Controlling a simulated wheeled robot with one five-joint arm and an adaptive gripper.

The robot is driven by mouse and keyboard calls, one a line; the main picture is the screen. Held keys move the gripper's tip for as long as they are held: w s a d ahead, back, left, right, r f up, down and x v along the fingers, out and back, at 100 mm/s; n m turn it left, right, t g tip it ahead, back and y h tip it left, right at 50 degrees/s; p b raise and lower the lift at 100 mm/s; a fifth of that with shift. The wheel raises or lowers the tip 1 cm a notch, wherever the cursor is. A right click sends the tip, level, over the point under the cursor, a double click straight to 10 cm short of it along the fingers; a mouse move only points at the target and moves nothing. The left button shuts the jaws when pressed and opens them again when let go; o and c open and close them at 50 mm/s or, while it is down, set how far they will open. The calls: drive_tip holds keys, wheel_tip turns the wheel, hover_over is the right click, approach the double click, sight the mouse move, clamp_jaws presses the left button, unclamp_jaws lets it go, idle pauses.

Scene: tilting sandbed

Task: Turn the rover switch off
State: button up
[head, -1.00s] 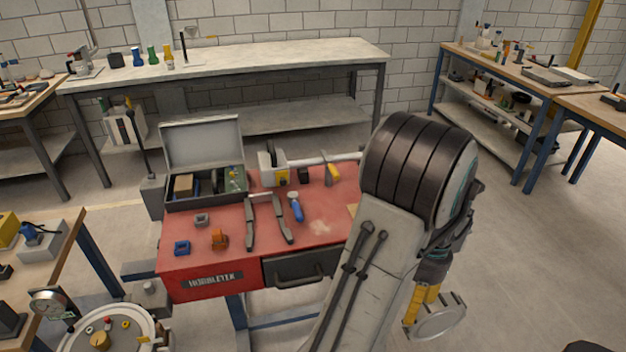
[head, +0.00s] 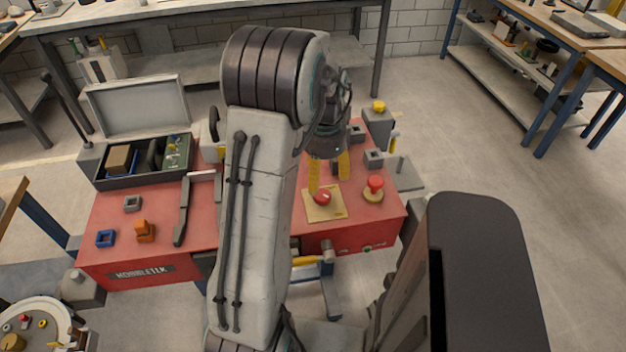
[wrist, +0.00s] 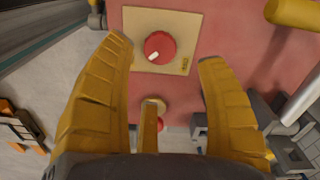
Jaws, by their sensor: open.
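The switch is a round red knob (head: 322,197) on a square beige plate (head: 336,212), on the red bench top. In the wrist view the knob (wrist: 160,47) has a white mark toward its lower left, and the plate (wrist: 138,22) has a small yellow label. My gripper (head: 329,183) is open, with its yellow fingers pointing down over the plate. In the wrist view its two large fingers (wrist: 166,50) reach toward either side of the knob. I cannot tell whether a fingertip touches the plate.
A red mushroom button (head: 375,183) stands right of the plate. A yellow-topped grey post (head: 379,108) and small grey blocks stand behind. An open toolbox (head: 145,180) and an orange block (head: 145,232) are on the left. My arm hides the bench's middle.

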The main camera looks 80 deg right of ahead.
sight(322, 194)
drive_tip(key=shift+d+m, duration=0.2)
drive_tip(key=shift+m, duration=0.1)
drive_tip(key=shift+w+a+r+m, duration=0.15)
drive_tip(key=shift+a+m, duration=0.15)
drive_tip(key=shift+m, duration=1.4)
drive_tip(key=shift+d+f, duration=0.1)
drive_tip(key=shift+f, duration=3.65)
drive_tip(key=shift+c, duration=0.5)
drive_tip(key=c, duration=1.1)
